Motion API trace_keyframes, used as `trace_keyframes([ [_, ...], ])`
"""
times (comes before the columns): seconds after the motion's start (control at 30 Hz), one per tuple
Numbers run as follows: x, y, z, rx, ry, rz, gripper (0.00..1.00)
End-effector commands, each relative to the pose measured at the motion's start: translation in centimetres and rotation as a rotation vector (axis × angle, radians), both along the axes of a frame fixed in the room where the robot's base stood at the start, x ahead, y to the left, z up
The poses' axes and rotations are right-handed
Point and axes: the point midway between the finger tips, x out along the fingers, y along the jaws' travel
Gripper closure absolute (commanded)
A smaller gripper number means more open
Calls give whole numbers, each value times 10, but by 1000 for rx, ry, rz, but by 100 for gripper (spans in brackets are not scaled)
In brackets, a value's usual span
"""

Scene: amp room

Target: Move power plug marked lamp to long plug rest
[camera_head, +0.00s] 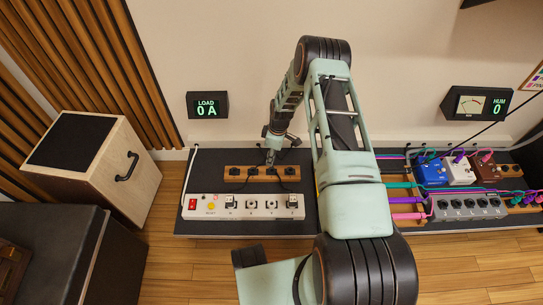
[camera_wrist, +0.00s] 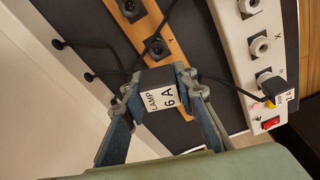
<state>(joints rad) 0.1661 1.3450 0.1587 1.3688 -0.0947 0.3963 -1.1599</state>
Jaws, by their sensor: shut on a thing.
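My gripper (camera_head: 270,158) is shut on a black plug (camera_wrist: 165,97) whose pale label reads LAMP 6A. In the wrist view the fingers (camera_wrist: 163,92) press on both sides of the plug. The plug covers part of the wooden strip (camera_wrist: 172,66), which looks like the long plug rest. This strip (camera_head: 262,173) lies behind the white power strip in the head view and carries several black plugs or sockets. I cannot tell whether the held plug touches it.
Black cords run close to my gripper. A load display (camera_head: 207,105) reads 0 A. Pedals (camera_head: 432,171) and coloured cables lie right of my arm.

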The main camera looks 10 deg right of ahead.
Motion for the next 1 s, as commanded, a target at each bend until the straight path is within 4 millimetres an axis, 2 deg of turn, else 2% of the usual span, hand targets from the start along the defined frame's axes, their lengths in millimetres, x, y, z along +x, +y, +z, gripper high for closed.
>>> trace_keyframes([
  [1.0, 0, 0, -52, 0, 0, -1, 98],
])
